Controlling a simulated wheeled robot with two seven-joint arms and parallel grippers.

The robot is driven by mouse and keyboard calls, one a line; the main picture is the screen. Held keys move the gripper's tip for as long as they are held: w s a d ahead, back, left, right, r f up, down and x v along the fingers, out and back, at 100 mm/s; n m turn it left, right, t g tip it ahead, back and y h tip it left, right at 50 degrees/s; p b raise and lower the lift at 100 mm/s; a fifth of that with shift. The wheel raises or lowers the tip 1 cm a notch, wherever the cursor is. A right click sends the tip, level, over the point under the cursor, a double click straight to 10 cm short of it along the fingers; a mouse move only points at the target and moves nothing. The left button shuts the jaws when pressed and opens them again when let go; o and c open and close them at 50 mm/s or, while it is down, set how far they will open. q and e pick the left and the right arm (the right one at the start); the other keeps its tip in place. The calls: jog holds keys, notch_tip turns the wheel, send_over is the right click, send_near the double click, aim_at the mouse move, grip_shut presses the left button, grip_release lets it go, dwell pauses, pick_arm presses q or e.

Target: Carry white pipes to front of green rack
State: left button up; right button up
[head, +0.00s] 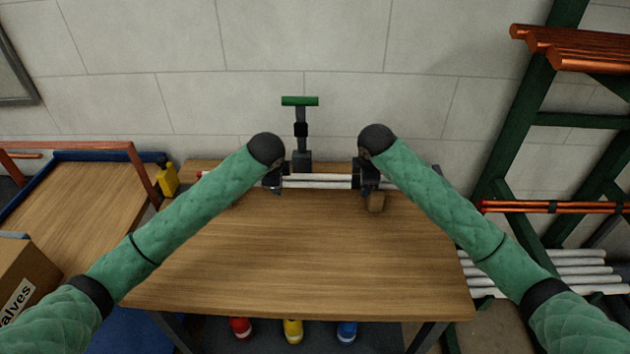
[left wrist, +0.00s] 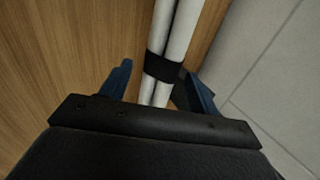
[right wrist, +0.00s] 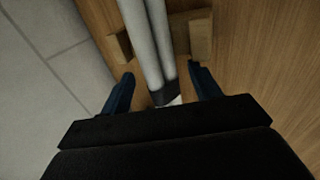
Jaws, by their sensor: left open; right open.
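A bundle of white pipes (head: 318,181), strapped with dark bands, lies lengthwise along the back of the wooden bench (head: 300,255). My left gripper (head: 274,183) is at its left part and my right gripper (head: 366,180) at its right part. In the left wrist view the open fingers (left wrist: 158,72) stand either side of the pipes (left wrist: 178,35) near a dark band. In the right wrist view the open fingers (right wrist: 162,72) also straddle the pipes (right wrist: 148,35) by a band. The green rack (head: 528,118) stands at the right.
Wooden blocks (head: 376,202) sit by the pipes' right part. A cart (head: 75,205) and box (head: 22,275) are left.

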pick_arm(q)
jog(key=shift+w+f, duration=0.2)
jog(key=shift+f, duration=0.15)
pick_arm(e)
jog(key=shift+w+f, duration=0.15)
jog(key=shift+f, duration=0.25)
pick_arm(q)
jog(key=c, duration=1.3)
pick_arm(e)
jog(key=c, duration=1.3)
pick_arm(q)
jog(key=shift+r, duration=0.1)
pick_arm(e)
jog(key=shift+r, duration=0.1)
